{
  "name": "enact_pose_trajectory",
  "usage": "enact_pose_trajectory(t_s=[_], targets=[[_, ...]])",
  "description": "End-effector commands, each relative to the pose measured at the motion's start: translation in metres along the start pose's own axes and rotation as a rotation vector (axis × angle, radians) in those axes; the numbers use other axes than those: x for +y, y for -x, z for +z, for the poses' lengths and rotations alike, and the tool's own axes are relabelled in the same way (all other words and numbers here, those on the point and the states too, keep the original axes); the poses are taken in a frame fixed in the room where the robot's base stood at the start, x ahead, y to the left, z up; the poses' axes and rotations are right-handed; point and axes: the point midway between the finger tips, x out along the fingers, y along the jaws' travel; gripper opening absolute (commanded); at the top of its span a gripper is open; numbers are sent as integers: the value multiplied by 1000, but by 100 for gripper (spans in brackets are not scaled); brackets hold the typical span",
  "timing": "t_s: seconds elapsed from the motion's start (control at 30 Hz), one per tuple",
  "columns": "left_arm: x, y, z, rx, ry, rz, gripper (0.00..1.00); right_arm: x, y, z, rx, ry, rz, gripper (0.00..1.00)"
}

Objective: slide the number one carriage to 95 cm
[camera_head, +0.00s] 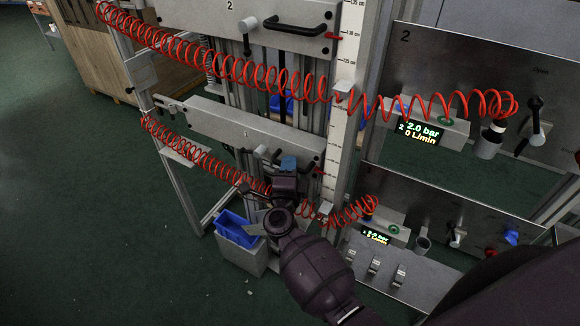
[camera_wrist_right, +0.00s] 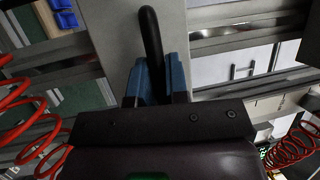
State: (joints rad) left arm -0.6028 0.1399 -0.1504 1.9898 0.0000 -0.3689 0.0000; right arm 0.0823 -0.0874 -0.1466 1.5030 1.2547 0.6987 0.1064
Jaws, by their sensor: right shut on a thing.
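The number one carriage (camera_head: 215,122) is the lower grey plate, marked 1, on the upright frame. My right gripper (camera_head: 288,164) is at its right part, shut on the carriage's black handle. In the right wrist view the black handle (camera_wrist_right: 151,35) stands between the blue fingertips (camera_wrist_right: 157,75). A red pointer (camera_head: 318,172) sits at the carriage's right end beside the white scale (camera_head: 343,120). The scale figures near this pointer are too small to read. My left gripper is not in view.
The number two carriage (camera_head: 245,22) is above, its red pointer (camera_head: 333,36) near 130 cm. Red coiled hoses (camera_head: 250,75) cross in front. A blue bin (camera_head: 236,229) is low, left of my right arm.

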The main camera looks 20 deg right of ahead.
Motion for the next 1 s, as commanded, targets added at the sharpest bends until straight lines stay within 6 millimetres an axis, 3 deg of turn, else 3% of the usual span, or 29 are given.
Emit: enact_pose_trajectory(t_s=[0.17,0.2,0.37,0.73,1.0], targets=[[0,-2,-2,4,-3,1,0,-2,-1,1,-1,-2,-5,0],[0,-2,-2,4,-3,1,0,-2,-1,1,-1,-2,-5,16],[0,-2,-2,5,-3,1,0,-1,-1,1,-1,-1,-2,39],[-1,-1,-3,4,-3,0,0,1,6,0,-1,1,2,39],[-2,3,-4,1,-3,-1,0,1,50,0,-1,0,4,39]])
